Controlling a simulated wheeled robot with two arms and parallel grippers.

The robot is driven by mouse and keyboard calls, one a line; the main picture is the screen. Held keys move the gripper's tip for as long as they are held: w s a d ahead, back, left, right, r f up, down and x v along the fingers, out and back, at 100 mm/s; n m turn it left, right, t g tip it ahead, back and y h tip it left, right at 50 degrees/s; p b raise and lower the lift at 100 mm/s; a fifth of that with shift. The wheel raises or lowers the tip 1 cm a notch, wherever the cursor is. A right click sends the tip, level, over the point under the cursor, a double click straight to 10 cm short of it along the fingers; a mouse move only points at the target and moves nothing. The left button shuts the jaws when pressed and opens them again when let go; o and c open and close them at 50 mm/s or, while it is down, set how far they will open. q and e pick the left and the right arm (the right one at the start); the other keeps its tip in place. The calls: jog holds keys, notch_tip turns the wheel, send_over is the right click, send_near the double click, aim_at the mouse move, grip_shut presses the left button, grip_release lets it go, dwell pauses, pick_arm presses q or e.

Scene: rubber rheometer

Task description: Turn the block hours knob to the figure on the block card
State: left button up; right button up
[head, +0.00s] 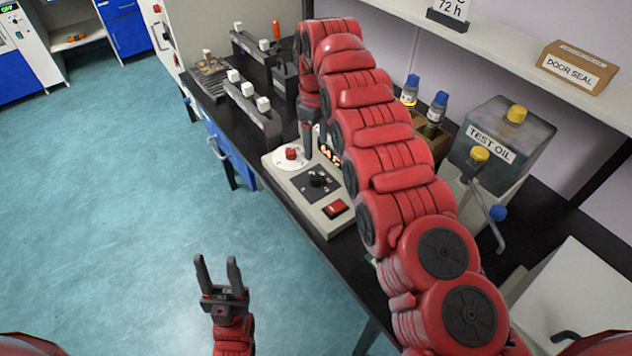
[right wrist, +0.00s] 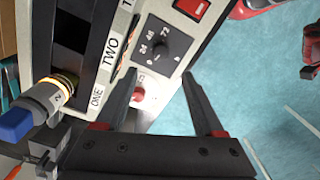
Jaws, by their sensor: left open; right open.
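The block hours knob (head: 317,180) is a dark knob on a black dial plate on the pale control box. In the right wrist view the knob (right wrist: 159,46) has 24, 48 and 72 around it; I cannot tell where it points. A card (head: 452,8) on the shelf reads "72 h"; its top is cut off. My right gripper (right wrist: 158,73) is open and empty above the box, beside the dial plate, over the red knob side. In the head view its fingers are partly hidden by my right arm. My left gripper (head: 217,264) is open and empty over the floor.
On the same box (head: 277,172) are a red knob (head: 291,153) on a white disc and a red switch (head: 335,208). Behind stand bottles (head: 436,109) and a TEST OIL tank (head: 500,139). Racks with white-topped parts (head: 251,107) stand farther along the bench.

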aim_at(315, 176)
notch_tip(315, 176, down, 10)
jog(key=shift+s+r+p, duration=0.1)
jog(key=shift+p, duration=0.85)
jog(key=shift+a+f, duration=0.1)
jog(key=shift+f, duration=0.55)
grip_shut()
